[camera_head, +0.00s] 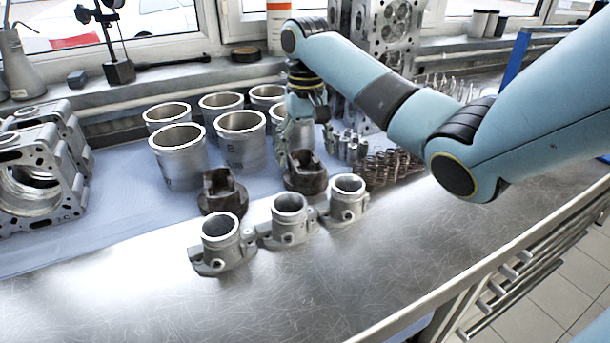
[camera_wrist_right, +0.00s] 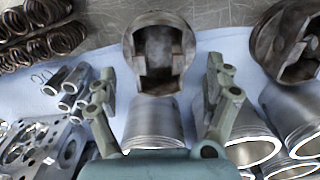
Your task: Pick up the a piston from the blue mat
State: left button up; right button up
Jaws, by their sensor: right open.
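Two dark brown pistons show in the head view. One piston (camera_head: 305,172) is near the mat's front edge, behind the metal housings, and the other piston (camera_head: 222,191) is to its left. My right gripper (camera_head: 306,143) is open, fingers down, just above and behind the right-hand piston. In the right wrist view that piston (camera_wrist_right: 158,50) lies beyond and between my two spread fingertips (camera_wrist_right: 160,84), apart from them. The other piston (camera_wrist_right: 291,42) shows at the upper right there. The blue mat (camera_head: 120,220) lies under the parts. My left gripper is not in view.
Several cylinder liners (camera_head: 180,155) stand close to the left of the gripper. Springs (camera_head: 390,165) and small metal pins lie to the right. Metal housings (camera_head: 289,218) stand in front on the bench. An engine block (camera_head: 40,170) is at the left.

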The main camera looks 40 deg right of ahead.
aim_at(307, 166)
jog(key=f, duration=0.3)
jog(key=shift+s+a+f, duration=0.1)
jog(key=shift+s+f, duration=0.2)
jog(key=shift+s, duration=0.05)
jog(key=shift+f, duration=0.15)
jog(key=c, duration=1.6)
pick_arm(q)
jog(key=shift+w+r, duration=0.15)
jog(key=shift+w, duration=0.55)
pick_arm(e)
jog(key=shift+c, duration=0.3)
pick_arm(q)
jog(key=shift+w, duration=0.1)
pick_arm(e)
jog(key=shift+w+r, duration=0.1)
jog(key=shift+r, duration=0.1)
